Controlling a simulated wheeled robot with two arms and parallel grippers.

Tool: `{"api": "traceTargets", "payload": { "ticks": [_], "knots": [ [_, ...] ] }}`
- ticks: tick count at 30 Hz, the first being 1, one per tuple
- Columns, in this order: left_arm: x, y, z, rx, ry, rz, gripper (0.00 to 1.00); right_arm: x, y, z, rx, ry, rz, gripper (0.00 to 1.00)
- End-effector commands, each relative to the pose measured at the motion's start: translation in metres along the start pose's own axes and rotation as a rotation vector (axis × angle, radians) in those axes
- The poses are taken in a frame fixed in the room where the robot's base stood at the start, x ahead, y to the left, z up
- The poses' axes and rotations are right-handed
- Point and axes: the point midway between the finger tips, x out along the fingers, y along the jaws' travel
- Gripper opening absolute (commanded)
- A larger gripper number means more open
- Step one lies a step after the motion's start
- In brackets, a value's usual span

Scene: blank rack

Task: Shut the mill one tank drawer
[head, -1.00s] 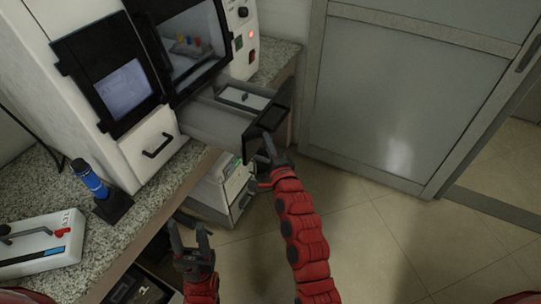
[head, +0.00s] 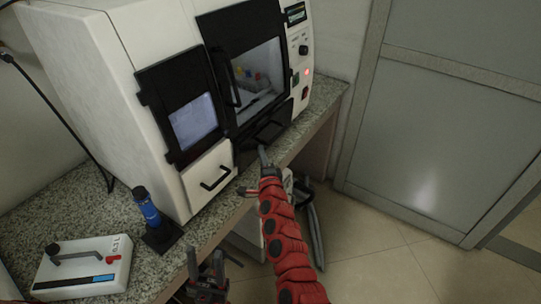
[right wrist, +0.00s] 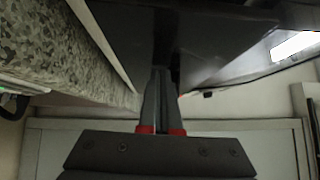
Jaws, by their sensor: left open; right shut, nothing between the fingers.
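The white mill (head: 130,85) stands on the speckled counter. Its tank drawer has a dark front (head: 270,128) below the window, which now sits in or nearly flush with the mill body; any small remaining gap is too small to tell. My right gripper (head: 263,152) is shut and empty, its tips at the drawer front. In the right wrist view the closed fingers (right wrist: 160,88) point at a dark panel, and contact is hard to tell. My left gripper (head: 206,262) is open and empty, low in front of the counter edge.
A white drawer (head: 208,180) with a black handle is closed at the mill's left. A blue tool in a stand (head: 147,207) and a white box with a lever (head: 82,268) lie on the counter. The floor at the right is clear.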

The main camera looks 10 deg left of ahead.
Motion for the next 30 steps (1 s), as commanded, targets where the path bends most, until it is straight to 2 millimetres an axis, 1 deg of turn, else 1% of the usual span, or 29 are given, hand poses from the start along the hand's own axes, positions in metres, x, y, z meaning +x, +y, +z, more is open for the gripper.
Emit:
{"api": "traceTargets", "payload": {
  "ticks": [4, 10, 26, 30],
  "knots": [
    [0.005, 0.000, -0.001, 0.000, 0.000, 0.000, 0.50, 0.007, 0.001, 0.008, 0.000, -0.002, 0.003, 0.00],
    [0.007, 0.000, -0.001, 0.000, 0.000, 0.000, 0.50, 0.013, 0.001, 0.013, -0.001, -0.001, 0.001, 0.00],
    [0.007, 0.000, -0.001, 0.000, 0.000, 0.000, 0.50, 0.014, 0.000, 0.016, 0.001, -0.004, -0.002, 0.00],
    [0.002, 0.000, 0.000, 0.000, 0.000, 0.000, 0.50, 0.013, 0.001, 0.014, 0.003, -0.003, -0.003, 0.00]
  ]
}}
